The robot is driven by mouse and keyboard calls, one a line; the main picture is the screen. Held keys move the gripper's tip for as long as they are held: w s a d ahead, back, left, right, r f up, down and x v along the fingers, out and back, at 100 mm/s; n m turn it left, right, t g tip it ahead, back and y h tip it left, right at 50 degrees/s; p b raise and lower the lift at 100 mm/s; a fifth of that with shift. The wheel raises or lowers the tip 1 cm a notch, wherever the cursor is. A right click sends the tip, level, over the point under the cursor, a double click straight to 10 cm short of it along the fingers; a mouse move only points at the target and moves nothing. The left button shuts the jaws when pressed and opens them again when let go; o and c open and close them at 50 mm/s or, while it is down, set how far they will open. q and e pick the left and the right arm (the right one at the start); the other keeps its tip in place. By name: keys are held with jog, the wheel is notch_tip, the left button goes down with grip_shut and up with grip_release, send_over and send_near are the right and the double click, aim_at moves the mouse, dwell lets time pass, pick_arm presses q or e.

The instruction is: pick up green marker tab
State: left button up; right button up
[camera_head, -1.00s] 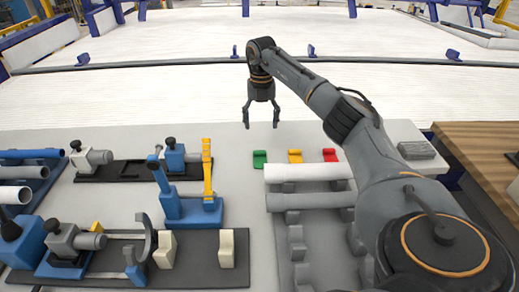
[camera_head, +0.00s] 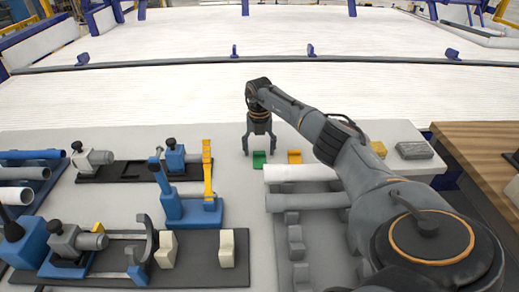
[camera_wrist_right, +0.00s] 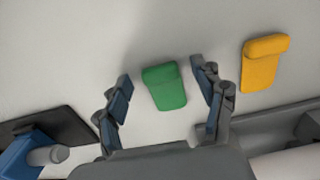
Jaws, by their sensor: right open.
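The green marker tab (camera_head: 258,159) lies on the grey table behind the pipe rack. My right gripper (camera_head: 259,152) is open and has its fingers around the tab's position from above. In the right wrist view the green tab (camera_wrist_right: 165,86) sits between the two spread fingers of my right gripper (camera_wrist_right: 164,92), apart from both. I cannot tell the exact height of the fingertips over the table. My left gripper is not in view.
An orange-yellow tab (camera_head: 295,157) lies right of the green one. A white pipe (camera_head: 300,173) rests on the grey rack (camera_head: 297,247) in front. A blue stand with a yellow upright (camera_head: 207,175) is to the left. A grey block (camera_head: 414,150) lies at right.

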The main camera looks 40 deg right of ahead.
aim_at(259, 152)
jog(key=shift+c, duration=0.2)
jog(key=c, duration=1)
jog(key=shift+r, duration=0.1)
jog(key=shift+r, duration=0.55)
notch_tip(259, 152, up, 2)
jog(key=shift+r, duration=0.1)
jog(key=s+a+r+b, duration=0.1)
jog(key=s+a+r, duration=0.7)
jog(key=a, duration=0.3)
jog(key=shift+s+a+r+b, duration=0.2)
jog(key=shift+r+b, duration=0.2)
jog(key=shift+r, duration=0.4)
